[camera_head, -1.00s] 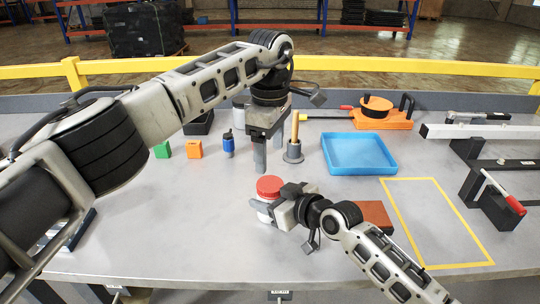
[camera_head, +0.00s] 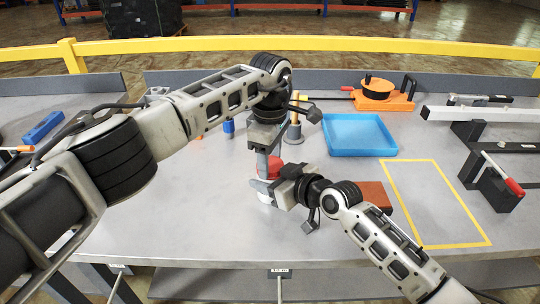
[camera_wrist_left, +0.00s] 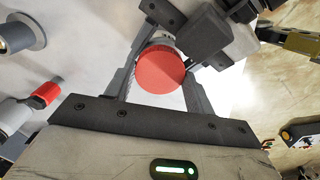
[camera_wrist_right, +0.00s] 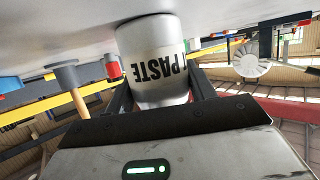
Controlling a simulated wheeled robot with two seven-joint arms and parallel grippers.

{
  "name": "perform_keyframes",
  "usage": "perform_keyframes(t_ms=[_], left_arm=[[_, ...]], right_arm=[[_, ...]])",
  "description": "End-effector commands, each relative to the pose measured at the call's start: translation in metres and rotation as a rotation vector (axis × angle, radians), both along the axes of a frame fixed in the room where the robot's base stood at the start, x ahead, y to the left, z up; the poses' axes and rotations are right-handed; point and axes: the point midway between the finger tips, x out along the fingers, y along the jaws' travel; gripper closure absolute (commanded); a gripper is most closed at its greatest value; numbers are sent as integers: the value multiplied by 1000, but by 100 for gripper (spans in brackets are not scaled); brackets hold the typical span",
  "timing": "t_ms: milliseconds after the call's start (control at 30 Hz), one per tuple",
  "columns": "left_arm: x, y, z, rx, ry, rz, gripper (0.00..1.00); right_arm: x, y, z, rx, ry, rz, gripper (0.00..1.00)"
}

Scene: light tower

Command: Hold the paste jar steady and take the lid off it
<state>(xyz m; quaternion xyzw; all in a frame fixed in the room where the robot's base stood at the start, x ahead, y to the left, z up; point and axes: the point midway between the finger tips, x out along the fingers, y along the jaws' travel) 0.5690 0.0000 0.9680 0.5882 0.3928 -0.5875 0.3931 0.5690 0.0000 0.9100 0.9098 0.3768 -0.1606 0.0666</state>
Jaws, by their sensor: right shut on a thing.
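The white paste jar (camera_wrist_right: 155,60) has dark PASTE lettering and stands on the table. Its red lid (camera_wrist_left: 161,70) is on top. My right gripper (camera_head: 268,188) is shut around the jar's body from the right side; its fingers flank the jar in the right wrist view. My left gripper (camera_head: 268,168) points down at the lid from above. In the left wrist view its two fingers stand apart on either side of the lid, close to its edge. Whether they touch it I cannot tell. In the head view the left fingers partly cover the lid (camera_head: 274,164).
A blue tray (camera_head: 358,153) lies behind right, with an orange tool (camera_head: 382,100) beyond it. A wooden-handled thing in a grey holder (camera_head: 294,132) stands just behind the left gripper. A reddish-brown block (camera_head: 373,194) lies right of the jar. The yellow-outlined area (camera_head: 436,244) is bare.

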Motion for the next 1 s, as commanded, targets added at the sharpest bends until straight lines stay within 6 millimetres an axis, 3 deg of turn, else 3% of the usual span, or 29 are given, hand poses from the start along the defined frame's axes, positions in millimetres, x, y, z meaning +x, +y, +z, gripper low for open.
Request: perform_keyframes(t_ms=[233, 500, 767, 800, 867, 1000], left_arm=[[0, 0, 0, -1, 1, 5, 74], [-1, 0, 0, -1, 1, 277, 74], [-1, -1, 0, 0, 2, 298, 74], [-1, -1, 0, 0, 2, 297, 44], [-1, 0, 0, 0, 2, 297, 28], [-1, 0, 0, -1, 1, 296, 25]], right_arm=[[0, 0, -2, -3, 3, 0, 100], [0, 0, -2, -3, 3, 0, 100], [0, 0, -2, -3, 3, 0, 100], [0, 0, -2, -3, 3, 0, 100], [0, 0, -2, -3, 3, 0, 100], [0, 0, -2, -3, 3, 0, 100]])
